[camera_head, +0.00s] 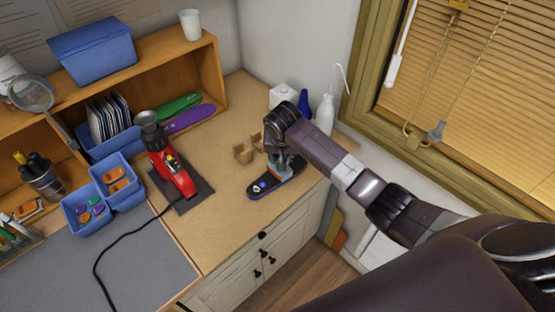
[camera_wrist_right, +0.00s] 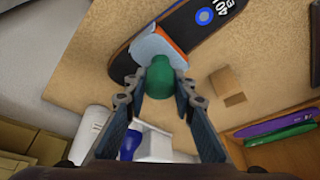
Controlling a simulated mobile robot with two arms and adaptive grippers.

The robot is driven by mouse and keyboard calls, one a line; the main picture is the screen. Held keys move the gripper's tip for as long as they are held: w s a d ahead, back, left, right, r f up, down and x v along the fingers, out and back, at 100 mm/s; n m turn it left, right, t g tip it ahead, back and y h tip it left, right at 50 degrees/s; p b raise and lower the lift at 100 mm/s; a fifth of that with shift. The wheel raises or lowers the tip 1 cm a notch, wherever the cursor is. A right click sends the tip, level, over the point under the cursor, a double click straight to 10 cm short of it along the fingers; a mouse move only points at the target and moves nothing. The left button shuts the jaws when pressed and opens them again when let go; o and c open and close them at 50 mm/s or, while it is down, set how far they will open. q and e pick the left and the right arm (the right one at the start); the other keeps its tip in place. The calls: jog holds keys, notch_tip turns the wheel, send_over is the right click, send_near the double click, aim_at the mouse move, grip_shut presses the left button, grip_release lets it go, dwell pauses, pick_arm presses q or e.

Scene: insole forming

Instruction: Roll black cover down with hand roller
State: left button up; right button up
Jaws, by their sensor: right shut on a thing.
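A long dark insole shape with a black cover (camera_head: 292,180) lies on the wooden worktop near its front edge. A blue round mark shows at its left end. In the wrist view the black cover (camera_wrist_right: 135,58) runs diagonally across the top, with a blue ring and a white "40" on it. My right gripper (camera_head: 279,160) is over the insole, pointing down, shut on the green handle (camera_wrist_right: 159,82) of the hand roller. A pale blue-grey part with an orange edge (camera_wrist_right: 160,42) sits over the cover; contact cannot be told. My left gripper is out of view.
A red heat tool (camera_head: 172,170) stands on a dark mat at left, beside blue bins (camera_head: 88,222). Small cardboard pieces (camera_head: 243,153), a white bottle (camera_head: 325,115) and a blue bottle (camera_head: 304,103) stand behind. A wooden shelf and window bound the worktop.

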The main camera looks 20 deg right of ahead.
jog(key=shift+w+d+f, duration=0.1)
jog(key=shift+w+d, duration=0.25)
jog(key=shift+d, duration=0.8)
jog(key=shift+w+d+f, duration=0.1)
jog(key=shift+w+d, duration=0.3)
jog(key=shift+d, duration=0.7)
jog(key=shift+w+d+f, duration=0.1)
jog(key=shift+w+d, duration=0.25)
jog(key=shift+d, duration=0.8)
jog(key=shift+s+a+r, duration=0.15)
jog(key=shift+s+a, duration=0.75)
jog(key=shift+a, duration=1.65)
jog(key=shift+s+a+r, duration=0.1)
jog(key=shift+s+a, duration=0.75)
jog(key=shift+a, duration=1.7)
jog(key=shift+s+a+r, duration=0.15)
jog(key=shift+s+a, duration=0.75)
jog(key=shift+a, duration=1.65)
notch_tip(320, 180, up, 7)
jog(key=shift+w, duration=0.15)
jog(key=shift+r, duration=0.1)
